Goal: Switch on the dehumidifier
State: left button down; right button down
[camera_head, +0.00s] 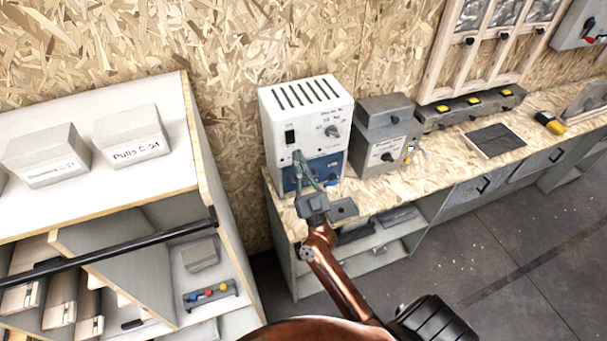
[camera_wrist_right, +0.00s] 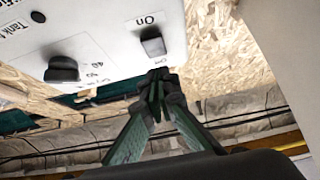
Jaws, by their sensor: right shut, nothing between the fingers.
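The dehumidifier (camera_head: 330,100) is a white box with a blue lower front, standing on the bench. Its front has a dark switch (camera_head: 290,136) at the left and a round knob (camera_head: 332,131) at the right. In the right wrist view, the white panel shows the switch (camera_wrist_right: 152,42) beside the word "On", and the knob (camera_wrist_right: 62,68). My right gripper (camera_head: 298,156) is in front of the panel, just below the switch. Its fingertips (camera_wrist_right: 160,76) are together and empty, close to the switch; contact cannot be told. The switch position is unclear. My left gripper is not in view.
A grey box (camera_head: 385,135) stands right of the dehumidifier. Farther right on the bench (camera_head: 445,155) are a dark flat panel (camera_head: 495,140) and a yellow tool (camera_head: 549,122). A shelf unit (camera_head: 180,90) with labelled blocks is at the left. Dark floor lies right of the bench.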

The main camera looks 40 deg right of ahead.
aim_at(291, 142)
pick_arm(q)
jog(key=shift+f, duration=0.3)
pick_arm(e)
jog(key=shift+w+d+f, duration=0.15)
jog(key=shift+w, duration=0.45)
jog(key=shift+w+d+f, duration=0.1)
jog(key=shift+w+d, duration=0.05)
jog(key=shift+w, duration=0.4)
jog(key=shift+w+d+f, duration=0.15)
jog(key=shift+w, duration=0.45)
